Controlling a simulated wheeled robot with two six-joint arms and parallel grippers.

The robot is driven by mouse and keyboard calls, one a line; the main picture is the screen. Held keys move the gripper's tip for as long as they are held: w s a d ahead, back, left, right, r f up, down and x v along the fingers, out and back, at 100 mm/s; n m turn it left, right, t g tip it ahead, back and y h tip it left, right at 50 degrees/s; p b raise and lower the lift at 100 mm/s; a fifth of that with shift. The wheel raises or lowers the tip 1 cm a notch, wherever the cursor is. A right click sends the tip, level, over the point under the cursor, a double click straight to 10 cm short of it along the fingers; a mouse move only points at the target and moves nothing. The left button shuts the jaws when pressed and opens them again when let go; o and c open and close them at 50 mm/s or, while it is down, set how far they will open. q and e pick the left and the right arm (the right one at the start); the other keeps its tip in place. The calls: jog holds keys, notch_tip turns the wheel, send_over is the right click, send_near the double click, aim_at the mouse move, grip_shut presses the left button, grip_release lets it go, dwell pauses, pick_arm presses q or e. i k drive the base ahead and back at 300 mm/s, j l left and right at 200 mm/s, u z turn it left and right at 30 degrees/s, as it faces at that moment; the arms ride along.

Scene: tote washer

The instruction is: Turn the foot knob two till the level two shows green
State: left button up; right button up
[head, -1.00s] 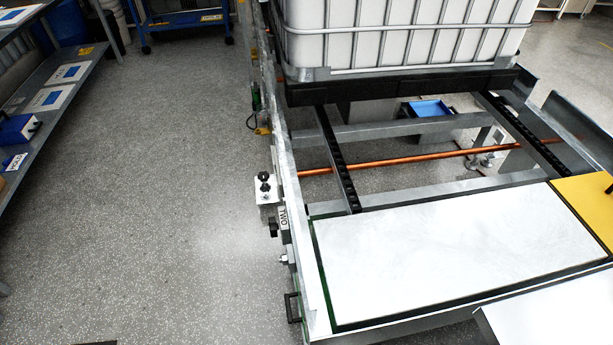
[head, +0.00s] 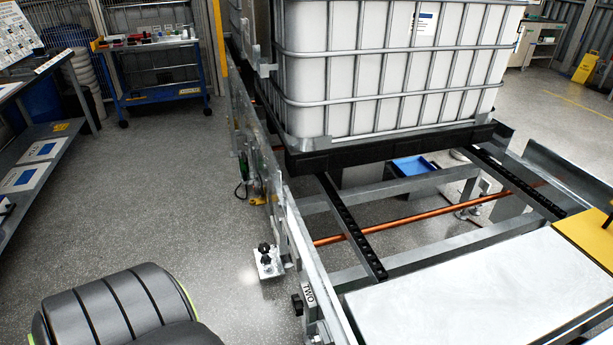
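A label reading TWO (head: 308,296) is on the outer left side of the steel conveyor frame (head: 318,268). A black knob (head: 297,305) sticks out to the left beside this label. A small white plate (head: 269,262) with a black-topped fitting (head: 264,249) juts from the frame just beyond it. I cannot tell which of these is the level, and no green indication can be made out there. Neither of my grippers is in view. A dark rounded part of my arm shows at the bottom left.
A caged white tank (head: 390,70) stands on a black base on the frame. A white panel (head: 470,290) covers the near end. A shelf (head: 30,180) is at left, a blue cart (head: 160,75) at the back. Floor between shelf and frame is clear.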

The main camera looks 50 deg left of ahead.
aim_at(264, 248)
jog(key=j+z, duration=0.2)
jog(key=z, duration=0.25)
jog(key=k+j+z, duration=0.15)
jog(key=z, duration=0.3)
jog(key=k+j+z, duration=0.15)
jog(key=z, duration=0.35)
jog(key=k+j+z, duration=0.1)
jog(key=z, duration=0.35)
jog(key=k+j+z, duration=0.2)
jog(key=z, duration=0.25)
jog(key=k+z, duration=0.7)
jog(key=z, duration=0.2)
jog(key=k+j+u, duration=0.3)
jog(key=k+u, duration=0.15)
jog(key=k+j+u, duration=0.4)
jog(key=k, duration=0.25)
jog(key=j, duration=0.1)
